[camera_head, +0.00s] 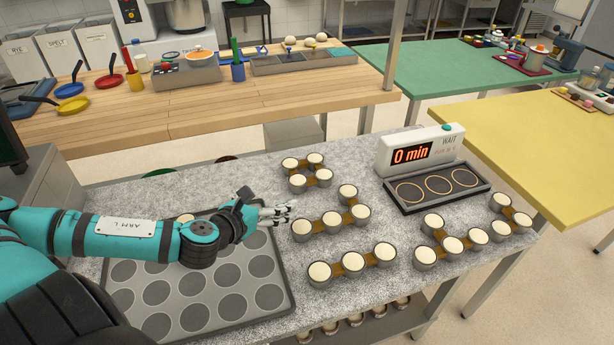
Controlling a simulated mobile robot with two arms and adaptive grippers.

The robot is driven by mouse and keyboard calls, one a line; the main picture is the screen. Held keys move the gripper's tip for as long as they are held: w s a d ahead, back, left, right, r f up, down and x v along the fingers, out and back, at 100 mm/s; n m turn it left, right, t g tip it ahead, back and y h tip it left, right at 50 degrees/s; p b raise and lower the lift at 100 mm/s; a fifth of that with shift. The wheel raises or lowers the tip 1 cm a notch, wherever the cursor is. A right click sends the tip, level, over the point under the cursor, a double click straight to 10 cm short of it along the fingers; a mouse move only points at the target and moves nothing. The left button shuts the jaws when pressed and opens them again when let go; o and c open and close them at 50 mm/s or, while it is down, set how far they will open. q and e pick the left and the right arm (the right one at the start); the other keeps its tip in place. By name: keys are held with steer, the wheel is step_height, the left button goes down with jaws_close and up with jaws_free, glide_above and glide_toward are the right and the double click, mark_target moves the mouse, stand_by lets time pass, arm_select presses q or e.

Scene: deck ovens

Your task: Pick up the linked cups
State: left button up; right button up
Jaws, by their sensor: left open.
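Several groups of linked cups stand on the speckled counter, metal cups with pale filling joined by brown links. An L-shaped group (332,221) is just right of my left gripper (281,212). My right gripper is not in view.
A grey tray with round wells (199,313) lies under my left arm, which hides part of it. A timer box (421,150) reading 0 min stands behind a dark three-ring holder (438,187). More cups (355,320) sit on a shelf below the counter.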

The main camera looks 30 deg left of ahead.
mark_target(295, 182)
arm_select(q)
steer(key=x, duration=0.5)
steer(key=p+x, duration=0.1)
steer(key=x, duration=1)
steer(key=shift+d+r, duration=0.25)
steer(key=shift+c, duration=0.3)
steer(key=shift+r, duration=0.1)
steer(key=c, duration=1.9)
